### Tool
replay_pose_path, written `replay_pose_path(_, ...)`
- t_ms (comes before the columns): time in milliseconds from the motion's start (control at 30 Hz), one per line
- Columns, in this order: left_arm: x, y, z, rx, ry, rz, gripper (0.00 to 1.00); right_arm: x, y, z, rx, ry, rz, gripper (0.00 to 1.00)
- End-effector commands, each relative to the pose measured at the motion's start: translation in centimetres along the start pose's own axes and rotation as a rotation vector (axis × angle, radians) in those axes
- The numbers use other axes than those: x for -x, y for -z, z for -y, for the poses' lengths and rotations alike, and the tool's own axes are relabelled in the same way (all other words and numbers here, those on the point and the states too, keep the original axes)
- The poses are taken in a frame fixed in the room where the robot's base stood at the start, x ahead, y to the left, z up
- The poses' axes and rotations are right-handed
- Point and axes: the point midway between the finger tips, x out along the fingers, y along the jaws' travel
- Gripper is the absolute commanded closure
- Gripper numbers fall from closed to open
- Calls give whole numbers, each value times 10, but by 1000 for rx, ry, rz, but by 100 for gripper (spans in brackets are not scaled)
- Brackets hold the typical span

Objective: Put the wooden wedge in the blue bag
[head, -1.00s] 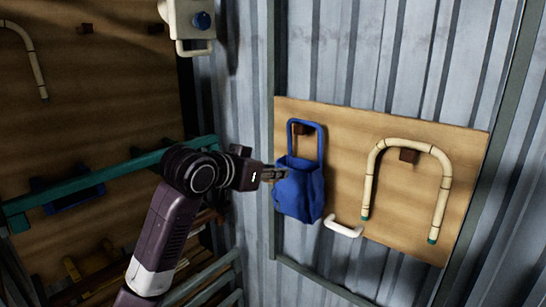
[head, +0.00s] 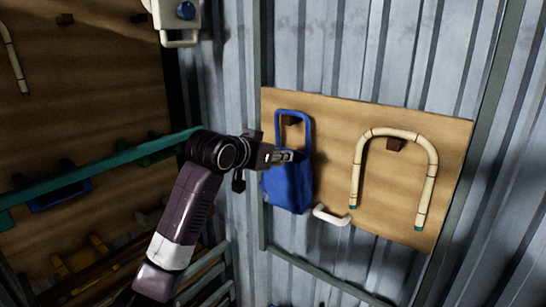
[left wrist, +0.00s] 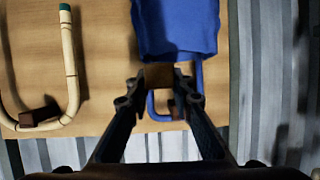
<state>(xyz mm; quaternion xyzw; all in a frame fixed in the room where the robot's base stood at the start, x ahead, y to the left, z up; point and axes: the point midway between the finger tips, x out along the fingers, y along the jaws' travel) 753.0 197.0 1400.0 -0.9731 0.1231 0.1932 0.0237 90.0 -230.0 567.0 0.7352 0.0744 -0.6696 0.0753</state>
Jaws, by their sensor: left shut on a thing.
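The blue bag (head: 288,188) hangs by its loop handle from a wooden peg on a board on the metal wall. My left gripper (head: 285,156) is at the bag's upper part, near its opening. In the left wrist view, the gripper (left wrist: 160,80) is shut on the small brown wooden wedge (left wrist: 159,75), held between the fingertips. The bag (left wrist: 178,28) shows just beyond the wedge there, with its handle and peg below in the picture. In the head view the wedge is too small to make out. I cannot tell whether it is inside the bag's opening. My right gripper is out of view.
The wooden board (head: 335,135) also holds a bent rattan piece (head: 357,165) on a peg, right of the bag. A teal rail (head: 100,168) runs at left, and a white box (head: 178,15) is above.

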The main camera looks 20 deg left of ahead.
Motion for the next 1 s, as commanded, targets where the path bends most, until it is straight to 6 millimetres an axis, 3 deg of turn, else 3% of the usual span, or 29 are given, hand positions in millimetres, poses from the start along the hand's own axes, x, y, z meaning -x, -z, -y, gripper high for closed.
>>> replay_pose_path(600,-53,15,-5,0,0,1,96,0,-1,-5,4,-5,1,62)
replay_pose_path(1000,-67,19,-7,-1,0,0,96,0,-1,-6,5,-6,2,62)
